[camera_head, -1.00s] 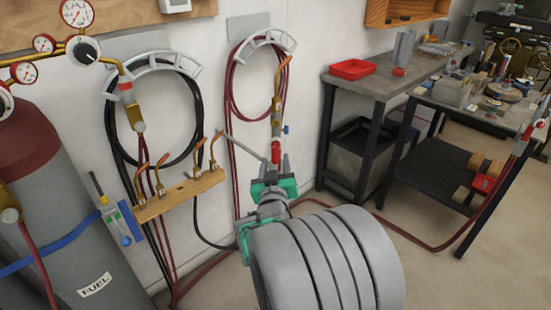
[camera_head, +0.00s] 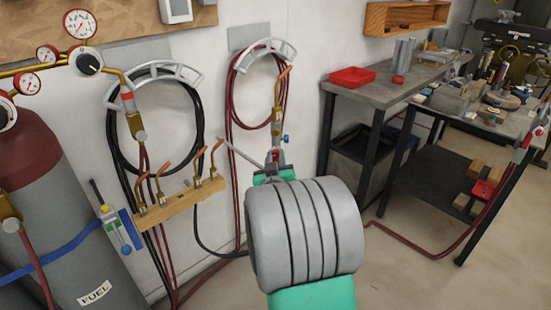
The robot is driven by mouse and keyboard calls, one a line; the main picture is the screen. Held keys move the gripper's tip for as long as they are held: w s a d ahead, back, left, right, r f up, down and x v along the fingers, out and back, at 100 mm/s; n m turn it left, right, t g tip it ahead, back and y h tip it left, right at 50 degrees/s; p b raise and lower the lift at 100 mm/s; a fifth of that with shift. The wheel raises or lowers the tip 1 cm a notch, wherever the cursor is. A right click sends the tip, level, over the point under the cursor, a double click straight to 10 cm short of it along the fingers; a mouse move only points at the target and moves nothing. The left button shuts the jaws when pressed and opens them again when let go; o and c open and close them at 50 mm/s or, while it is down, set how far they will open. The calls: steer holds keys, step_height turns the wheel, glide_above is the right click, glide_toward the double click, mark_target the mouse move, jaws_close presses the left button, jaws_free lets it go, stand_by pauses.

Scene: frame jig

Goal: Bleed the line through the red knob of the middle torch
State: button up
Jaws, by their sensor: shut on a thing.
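The middle torch (camera_head: 277,122) hangs upright on the wall by the red hose coil, with a brass body and a copper tip at the top. A blue knob (camera_head: 285,139) sticks out on its right side. The red knob (camera_head: 274,155) shows at its lower end, just above my gripper. My gripper (camera_head: 273,162) has teal parts and is at the red knob, shut on it as far as I can see. The fingertips are small in the view, and my large grey arm link hides much of the wrist below.
A wooden rack (camera_head: 180,198) with several copper tips is on the wall at left. Another torch (camera_head: 132,112) hangs by the black hose coil. A gas cylinder (camera_head: 55,230) stands at far left. A workbench (camera_head: 400,95) with a red tray (camera_head: 352,77) is at right.

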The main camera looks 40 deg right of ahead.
jaws_close()
steer(key=shift+f+b, duration=0.1)
steer(key=shift+b, duration=0.35)
steer(key=m+b, duration=0.1)
steer(key=b, duration=0.1)
steer(key=m+b, duration=0.1)
steer(key=shift+f+m+b, duration=0.25)
steer(key=shift+m+b, duration=0.15)
steer(key=m+b, duration=0.3)
steer(key=b, duration=0.2)
steer(key=m+b, duration=0.4)
steer(key=b, duration=0.1)
steer(key=shift+s+d+f, duration=0.1)
steer(key=m+b, duration=0.5)
steer(key=b, duration=0.2)
steer(key=shift+m+b, duration=0.3)
steer(key=m+b, duration=0.3)
steer(key=shift+r+m+b, duration=0.2)
steer(key=shift+m+b, duration=0.95)
steer(key=shift+m, duration=0.05)
